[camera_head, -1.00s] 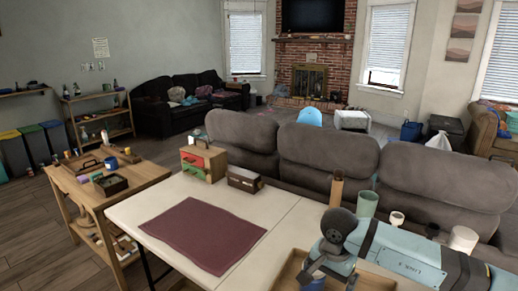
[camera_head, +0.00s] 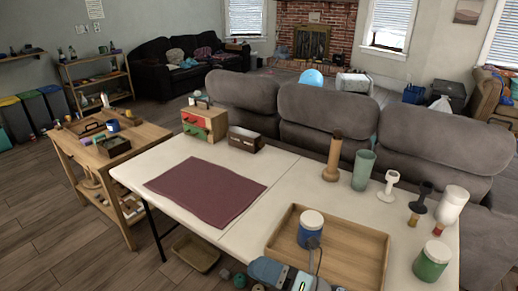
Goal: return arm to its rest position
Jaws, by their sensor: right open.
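My right arm, light blue and dark grey, shows only at the bottom edge of the head view. Its gripper (camera_head: 312,264) is open, low at the front edge of the wooden tray (camera_head: 354,280), just in front of a blue jar with a white lid (camera_head: 311,230). The jar stands upright in the tray, and nothing shows held in the gripper. Part of the gripper is cut off by the picture's edge. My left gripper is not in view.
The white table (camera_head: 285,195) carries a dark red mat (camera_head: 205,191), a small drawer box (camera_head: 205,122) and a brown box (camera_head: 246,139). A wooden cylinder (camera_head: 333,158), green cup (camera_head: 363,170) and green jar (camera_head: 432,261) stand at right. Grey sofa seats (camera_head: 320,110) line the back.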

